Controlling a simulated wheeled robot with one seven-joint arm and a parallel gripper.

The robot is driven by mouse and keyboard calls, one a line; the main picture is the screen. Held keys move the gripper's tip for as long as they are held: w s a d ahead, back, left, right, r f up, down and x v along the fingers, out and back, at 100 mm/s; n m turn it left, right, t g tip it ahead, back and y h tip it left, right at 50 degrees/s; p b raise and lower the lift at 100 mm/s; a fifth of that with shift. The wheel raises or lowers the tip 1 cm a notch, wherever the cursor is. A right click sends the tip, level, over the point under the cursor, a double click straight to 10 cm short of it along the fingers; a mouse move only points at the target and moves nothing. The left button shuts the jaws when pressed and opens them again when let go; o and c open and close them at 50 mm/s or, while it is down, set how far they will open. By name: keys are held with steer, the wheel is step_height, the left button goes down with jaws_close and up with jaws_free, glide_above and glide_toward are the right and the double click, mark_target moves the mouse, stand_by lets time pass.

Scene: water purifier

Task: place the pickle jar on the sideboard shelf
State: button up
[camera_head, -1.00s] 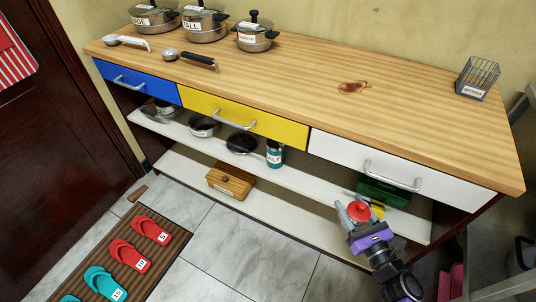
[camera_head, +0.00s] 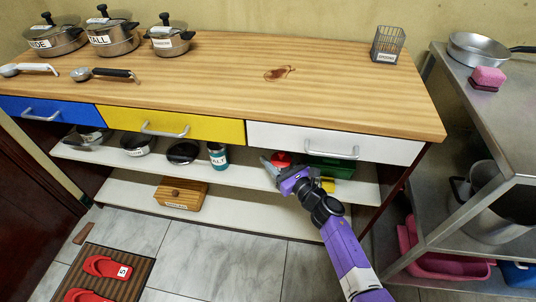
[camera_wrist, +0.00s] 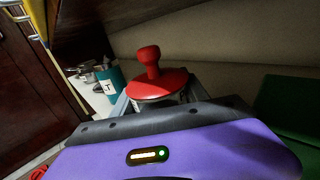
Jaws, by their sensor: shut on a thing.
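The pickle jar shows its red knobbed lid (camera_head: 281,159) in the head view, below the white drawer. In the wrist view the red lid (camera_wrist: 157,84) is large and close, with a little of the jar's body below it. My gripper (camera_head: 274,168) is shut on the jar, its fingers on either side below the lid. The jar is in the gap above the sideboard's upper white shelf (camera_head: 240,178). I cannot tell whether its base touches the shelf, because my gripper hides it.
A teal labelled shaker (camera_head: 218,156) stands left of the jar on the upper shelf, with dark pans (camera_head: 182,152) beyond it. A green box (camera_head: 333,167) and a yellow item (camera_head: 327,185) are close on the right. The white drawer front (camera_head: 300,139) hangs above.

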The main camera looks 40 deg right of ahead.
steer(key=w, duration=0.3)
steer(key=shift+w+d+b, duration=0.25)
steer(key=shift+w+b, duration=0.1)
steer(key=shift+b, duration=0.05)
steer(key=shift+w+f, duration=0.1)
steer(key=shift+f, duration=0.25)
steer(key=shift+f+b, duration=0.35)
steer(key=shift+b, duration=0.1)
steer(key=shift+f, duration=0.2)
steer(key=o, duration=1.5)
steer(key=shift+o, duration=0.2)
steer(key=shift+r, duration=0.1)
